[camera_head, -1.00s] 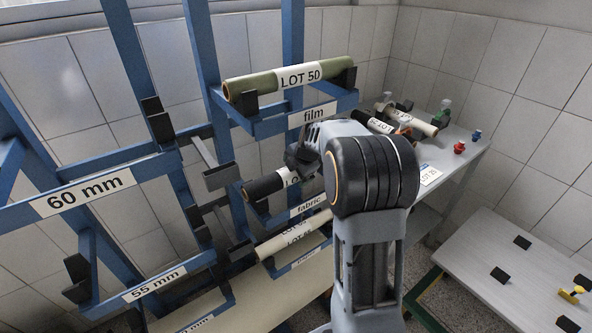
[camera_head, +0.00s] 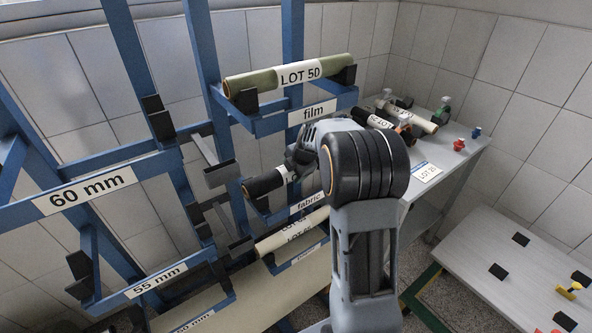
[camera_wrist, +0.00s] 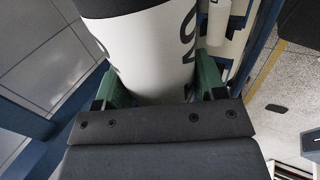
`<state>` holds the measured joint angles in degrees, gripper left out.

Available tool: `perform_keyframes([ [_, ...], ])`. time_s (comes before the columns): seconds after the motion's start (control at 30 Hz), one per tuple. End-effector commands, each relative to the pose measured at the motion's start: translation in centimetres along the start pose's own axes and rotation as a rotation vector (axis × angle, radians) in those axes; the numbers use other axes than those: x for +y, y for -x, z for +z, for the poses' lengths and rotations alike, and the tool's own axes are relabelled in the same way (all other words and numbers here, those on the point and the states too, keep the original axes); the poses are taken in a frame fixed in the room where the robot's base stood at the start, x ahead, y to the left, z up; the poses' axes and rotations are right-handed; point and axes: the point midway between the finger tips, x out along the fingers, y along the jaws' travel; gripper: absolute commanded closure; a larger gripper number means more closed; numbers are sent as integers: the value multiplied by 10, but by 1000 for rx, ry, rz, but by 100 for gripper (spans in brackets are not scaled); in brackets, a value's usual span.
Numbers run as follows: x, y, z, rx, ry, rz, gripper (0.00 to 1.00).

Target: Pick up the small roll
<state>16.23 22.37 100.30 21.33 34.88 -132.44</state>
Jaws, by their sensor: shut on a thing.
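A black roll (camera_head: 262,185) with a white label sits at the rack's "fabric" level in the head view. Its black end points left, and my arm hides its right part. In the wrist view the same roll (camera_wrist: 140,45) fills the space between the green fingers of my gripper (camera_wrist: 160,85), which is shut on its white label. The label's print is only partly visible. In the head view my fingertips are hidden behind my wrist. I cannot tell whether the roll still touches its rests.
A green LOT 50 roll (camera_head: 290,77) lies above on the "film" level. A pale roll (camera_head: 292,236) lies just below. Several rolls and a red object (camera_head: 459,144) are on the back table (camera_head: 450,165). Blue rack posts (camera_head: 205,60) stand close on the left.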

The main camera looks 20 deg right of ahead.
Motion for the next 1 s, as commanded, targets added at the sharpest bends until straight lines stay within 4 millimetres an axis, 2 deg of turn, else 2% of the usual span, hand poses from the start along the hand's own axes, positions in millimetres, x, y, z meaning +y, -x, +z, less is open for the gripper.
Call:
perform_keyframes([
  [0.03, 0, 0, 0, 0, 0, 1, 60],
  [0.17, 0, 0, 0, 0, 0, 1, 72],
  [0.57, 3, 4, 0, -1, 1, 4, 72],
  [1.0, 19, 32, -4, 2, 8, 4, 72],
])
